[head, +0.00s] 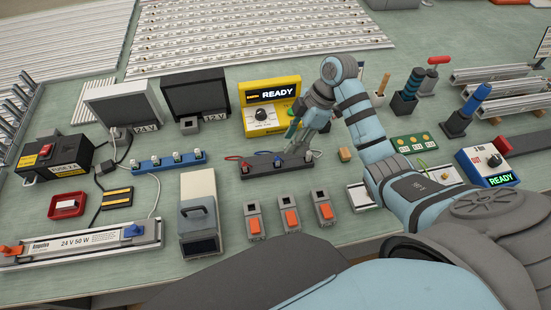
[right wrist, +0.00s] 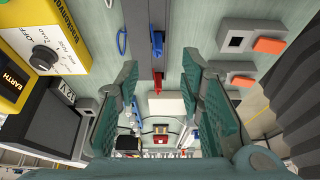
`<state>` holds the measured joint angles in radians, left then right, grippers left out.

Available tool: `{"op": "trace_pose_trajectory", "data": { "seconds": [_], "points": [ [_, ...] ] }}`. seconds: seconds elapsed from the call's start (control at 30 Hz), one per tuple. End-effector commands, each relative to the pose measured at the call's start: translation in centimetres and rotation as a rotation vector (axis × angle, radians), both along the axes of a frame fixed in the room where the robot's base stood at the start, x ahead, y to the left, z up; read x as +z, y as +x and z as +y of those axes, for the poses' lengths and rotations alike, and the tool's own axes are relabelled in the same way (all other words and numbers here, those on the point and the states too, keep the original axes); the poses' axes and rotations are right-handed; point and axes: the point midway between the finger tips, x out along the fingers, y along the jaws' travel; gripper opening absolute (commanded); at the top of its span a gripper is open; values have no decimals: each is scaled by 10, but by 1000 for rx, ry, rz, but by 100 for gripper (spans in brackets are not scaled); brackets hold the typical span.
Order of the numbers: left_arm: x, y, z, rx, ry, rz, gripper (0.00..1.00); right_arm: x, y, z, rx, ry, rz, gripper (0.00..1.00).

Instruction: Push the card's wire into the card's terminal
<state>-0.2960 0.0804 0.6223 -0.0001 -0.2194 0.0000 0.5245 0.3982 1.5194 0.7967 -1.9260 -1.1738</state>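The dark terminal block (head: 276,164) lies on the bench in the middle of the head view. It shows a red terminal lever (right wrist: 158,85) and a blue lever (right wrist: 157,42) in the right wrist view. A red wire (head: 234,157) lies at the block's left end. A blue wire (right wrist: 122,40) curls beside the block on the tester side. My right gripper (head: 296,136) is above the block, pointing down. In the right wrist view its two teal fingers (right wrist: 162,68) are apart with nothing between them. I cannot tell which item is the card. My left gripper is not in view.
A yellow tester (head: 270,108) reading READY stands behind the block. Several orange switches (head: 289,219) stand in front. A blue terminal strip (head: 168,162) lies to the left and a green board (head: 413,143) to the right. Bare bench lies between the block and the switches.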

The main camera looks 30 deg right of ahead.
Motion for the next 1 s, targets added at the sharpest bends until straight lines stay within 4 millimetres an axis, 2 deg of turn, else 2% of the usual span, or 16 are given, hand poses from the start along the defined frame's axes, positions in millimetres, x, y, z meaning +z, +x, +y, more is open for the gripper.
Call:
{"op": "trace_pose_trajectory", "data": {
  "seconds": [0.1, 0.23, 0.5, 0.73, 0.93, 1.0],
  "points": [
    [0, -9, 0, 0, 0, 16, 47, -25, 4, 13, 3, 3, 1, 35],
    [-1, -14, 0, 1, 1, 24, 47, -40, 6, 19, 3, 1, 1, 35],
    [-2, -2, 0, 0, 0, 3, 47, -82, 15, 37, -1, 0, 1, 35],
    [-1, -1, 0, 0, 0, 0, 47, -84, 15, 38, -1, -1, -2, 35],
    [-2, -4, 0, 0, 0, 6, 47, -84, 15, 37, -2, -1, -1, 3],
    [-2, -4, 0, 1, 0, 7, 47, -84, 15, 37, -2, -1, -1, 0]
  ]
}}
